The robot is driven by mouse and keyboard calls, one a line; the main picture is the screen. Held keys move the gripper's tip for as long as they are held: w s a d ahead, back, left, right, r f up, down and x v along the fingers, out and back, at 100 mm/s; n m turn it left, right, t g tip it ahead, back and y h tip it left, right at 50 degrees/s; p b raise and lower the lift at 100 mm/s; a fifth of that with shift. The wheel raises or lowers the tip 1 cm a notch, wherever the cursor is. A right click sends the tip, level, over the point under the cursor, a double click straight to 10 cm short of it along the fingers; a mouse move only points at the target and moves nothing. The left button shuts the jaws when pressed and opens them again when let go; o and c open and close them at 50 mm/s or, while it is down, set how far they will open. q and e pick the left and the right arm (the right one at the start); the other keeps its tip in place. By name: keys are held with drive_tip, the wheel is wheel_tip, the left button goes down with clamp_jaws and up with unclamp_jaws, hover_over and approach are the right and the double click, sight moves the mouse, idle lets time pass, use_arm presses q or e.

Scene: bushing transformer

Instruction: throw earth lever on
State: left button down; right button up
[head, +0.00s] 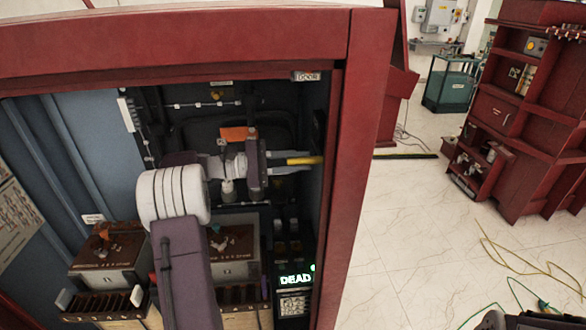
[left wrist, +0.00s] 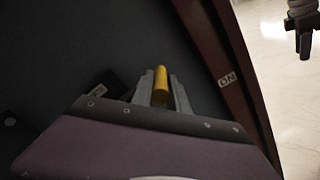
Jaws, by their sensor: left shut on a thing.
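The earth lever (head: 305,160) shows as a short yellow handle inside the red-framed cabinet, near its right side wall. My left gripper (head: 292,161) reaches in from the left, and its two grey fingers are shut on the yellow handle, one on each side. In the left wrist view the lever (left wrist: 160,84) stands between the fingers of the left gripper (left wrist: 163,92). The rest of the lever and its pivot are hidden.
A lit display (head: 296,280) reading DEAD, with a green light, sits low in the cabinet. Brown-topped boxes (head: 108,250) stand below my left arm. The red cabinet post (head: 358,170) bounds the opening on the right. Floor (head: 420,215) beyond is mostly clear, with loose cables.

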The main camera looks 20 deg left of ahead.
use_arm(q)
wheel_tip(320, 180, down, 8)
drive_tip(key=w+a+m+b, duration=0.1)
drive_tip(key=m+b, duration=0.5)
drive_tip(key=b, duration=0.4)
drive_tip(key=shift+w+m, duration=0.3)
drive_tip(key=shift+r, duration=0.1)
drive_tip(key=c, duration=1.3)
unclamp_jaws()
drive_tip(key=shift+c, duration=0.2)
drive_tip(key=shift+o, duration=0.2)
drive_tip(key=shift+w, duration=0.1)
drive_tip(key=v, duration=0.9)
